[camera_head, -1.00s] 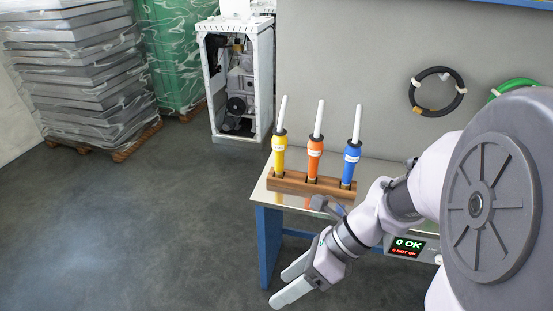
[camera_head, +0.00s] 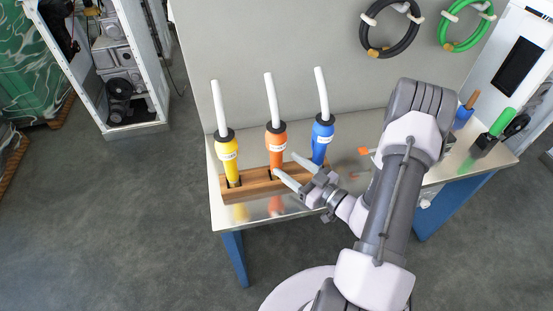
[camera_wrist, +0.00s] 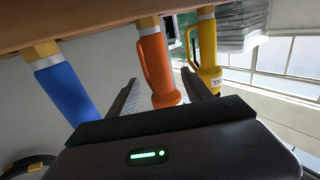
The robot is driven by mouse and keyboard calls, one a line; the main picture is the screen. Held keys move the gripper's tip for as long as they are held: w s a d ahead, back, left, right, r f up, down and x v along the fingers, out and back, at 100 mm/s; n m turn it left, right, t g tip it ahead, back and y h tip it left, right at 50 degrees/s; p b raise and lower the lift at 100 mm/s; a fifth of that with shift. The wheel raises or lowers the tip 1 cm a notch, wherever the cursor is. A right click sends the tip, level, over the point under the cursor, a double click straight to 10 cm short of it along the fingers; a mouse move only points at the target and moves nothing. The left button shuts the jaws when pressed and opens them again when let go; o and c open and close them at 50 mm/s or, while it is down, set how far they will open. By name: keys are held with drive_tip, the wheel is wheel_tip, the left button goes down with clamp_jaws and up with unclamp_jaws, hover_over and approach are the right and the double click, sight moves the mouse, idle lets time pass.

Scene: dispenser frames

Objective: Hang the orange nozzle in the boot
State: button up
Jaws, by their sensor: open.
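The orange nozzle (camera_head: 276,144), with its white spout upward, stands in a wooden block (camera_head: 258,186) on the bench, between the yellow nozzle (camera_head: 228,160) and the blue nozzle (camera_head: 321,137). My gripper (camera_head: 287,165) is open and empty, close in front of the orange nozzle and low on its body. In the wrist view, which is upside down, the orange nozzle (camera_wrist: 157,75) appears between the two spread fingers (camera_wrist: 160,93). I cannot tell whether a finger touches it. I cannot surely identify the boot.
The yellow (camera_wrist: 206,52) and blue (camera_wrist: 66,92) nozzles stand close on either side. A small orange piece (camera_head: 364,151) lies on the bench. At its right end are a blue item (camera_head: 463,117) and a green item (camera_head: 497,126). Black (camera_head: 388,50) and green (camera_head: 455,43) hoses hang on the wall.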

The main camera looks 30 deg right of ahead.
sight(281, 159)
drive_tip(key=b+x, duration=0.2)
drive_tip(key=x, duration=0.4)
drive_tip(key=shift+r, duration=0.1)
clamp_jaws()
idle(1.1)
